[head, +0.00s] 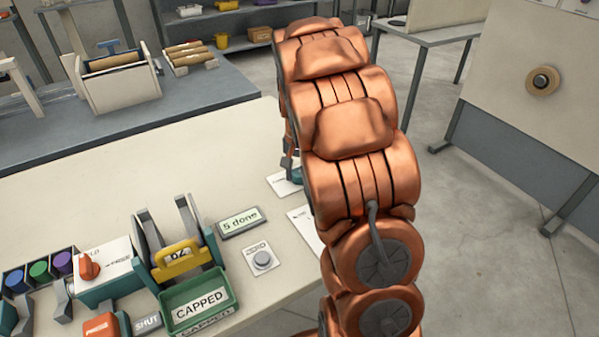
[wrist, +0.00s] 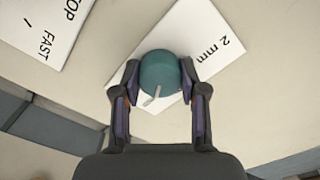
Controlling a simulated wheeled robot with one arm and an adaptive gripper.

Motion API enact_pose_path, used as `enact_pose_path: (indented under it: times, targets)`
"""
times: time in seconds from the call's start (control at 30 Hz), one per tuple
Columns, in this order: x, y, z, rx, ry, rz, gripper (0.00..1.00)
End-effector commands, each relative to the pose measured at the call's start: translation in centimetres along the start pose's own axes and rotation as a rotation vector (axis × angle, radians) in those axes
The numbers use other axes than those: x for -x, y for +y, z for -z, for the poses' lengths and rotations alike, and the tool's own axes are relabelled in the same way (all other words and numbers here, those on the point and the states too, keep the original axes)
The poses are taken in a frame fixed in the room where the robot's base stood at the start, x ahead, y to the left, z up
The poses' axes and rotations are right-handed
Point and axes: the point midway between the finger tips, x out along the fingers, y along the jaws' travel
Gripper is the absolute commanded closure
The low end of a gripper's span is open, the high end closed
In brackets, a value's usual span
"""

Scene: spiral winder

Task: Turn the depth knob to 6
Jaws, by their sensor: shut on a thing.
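A round teal knob (wrist: 160,72) with a pale pointer stands on a white plate (wrist: 212,32) marked "2 mm" in the wrist view. The pointer is toward the lower left in that view. My gripper (wrist: 160,84) is shut on the knob, with one finger on each side of it. In the head view a little of the teal knob (head: 296,174) shows beside my copper arm, which hides most of that spot.
A white card (wrist: 45,25) with "TOP" and "FAST" lies close by. The bench's middle is clear.

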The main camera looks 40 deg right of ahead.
Motion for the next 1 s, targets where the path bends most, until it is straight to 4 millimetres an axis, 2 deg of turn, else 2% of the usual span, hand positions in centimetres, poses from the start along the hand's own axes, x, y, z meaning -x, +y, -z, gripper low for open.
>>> enact_pose_path:
  times: [0.27, 0.3, 0.5, 0.83, 1.0]
  targets:
    - [0.0, 0.0, 0.0, -0.002, 0.0, 0.0, 0.93]
    - [0.0, 0.0, 0.0, -0.002, 0.001, 0.0, 0.54]
    - [0.0, 0.0, 0.0, 0.0, 0.0, 0.0, 0.33]
    - [0.1, 0.0, 0.0, 0.0, 0.001, 0.001, 0.33]
    - [1.6, -0.1, 0.1, 0.001, 0.004, 0.002, 0.33]
